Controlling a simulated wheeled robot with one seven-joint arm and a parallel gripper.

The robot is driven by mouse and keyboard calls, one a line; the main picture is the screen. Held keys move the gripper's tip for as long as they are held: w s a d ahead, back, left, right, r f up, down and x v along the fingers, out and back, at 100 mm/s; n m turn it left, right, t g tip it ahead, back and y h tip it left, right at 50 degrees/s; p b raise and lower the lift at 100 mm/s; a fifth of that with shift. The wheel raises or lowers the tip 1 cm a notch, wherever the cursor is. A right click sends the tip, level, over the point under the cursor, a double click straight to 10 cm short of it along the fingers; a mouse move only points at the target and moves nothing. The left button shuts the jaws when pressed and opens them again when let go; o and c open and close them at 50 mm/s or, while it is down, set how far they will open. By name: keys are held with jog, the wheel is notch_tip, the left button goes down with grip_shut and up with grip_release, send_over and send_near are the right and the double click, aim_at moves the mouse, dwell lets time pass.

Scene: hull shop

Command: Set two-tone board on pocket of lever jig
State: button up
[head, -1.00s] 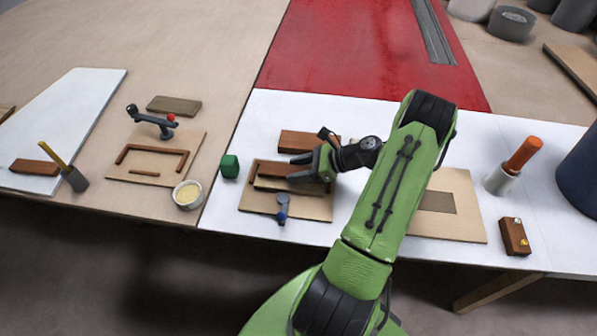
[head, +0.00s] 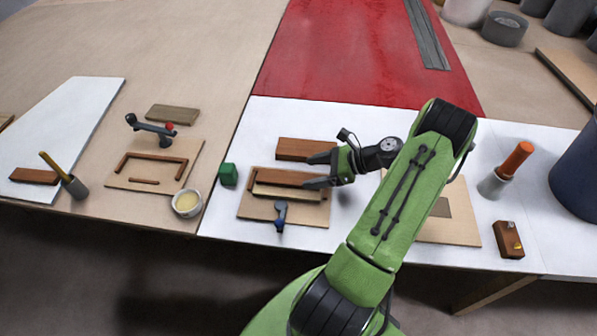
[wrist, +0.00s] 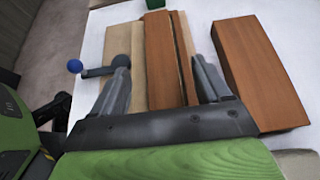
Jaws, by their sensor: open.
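The lever jig (head: 255,208) stands at the left of the white table, with a dark lever with a blue knob (head: 281,213) at its front; the knob also shows in the wrist view (wrist: 75,66). The two-tone board (head: 287,191), with a brown top and a pale front side, lies flat in the jig's pocket along the brown fence. I cannot tell if it is fully down. My gripper (head: 315,170) is open at the board's right end. In the wrist view the fingers (wrist: 162,68) are spread on either side of the board, apart from it.
A plain brown board (head: 305,148) lies behind the jig and a green block (head: 228,174) sits left of it. A second jig (head: 120,175) with a red knob and a bowl (head: 187,203) are further left. A cup with an orange handle (head: 515,160) and a brown block (head: 508,240) stand right.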

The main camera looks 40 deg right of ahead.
jog(key=p+v, duration=0.1)
jog(key=v, duration=0.5)
jog(key=w+a+r+n+g+h, duration=0.2)
jog(key=w+a+r+n+g, duration=0.1)
jog(key=a+r+n, duration=0.5)
jog(key=w+a+r+n+g+h, duration=0.2)
jog(key=w+a+r+n+g, duration=0.3)
jog(key=a, duration=0.4)
jog(key=s+a+r+n+t+h, duration=0.1)
jog(key=s+a+r+n+t, duration=0.1)
jog(key=s+a+n, duration=0.4)
jog(key=s+a+r+n+t+h, duration=0.2)
jog(key=s+a+r+n, duration=0.3)
jog(key=s+n, duration=0.4)
jog(key=shift+a+h, duration=0.3)
jog(key=shift+a, duration=0.5)
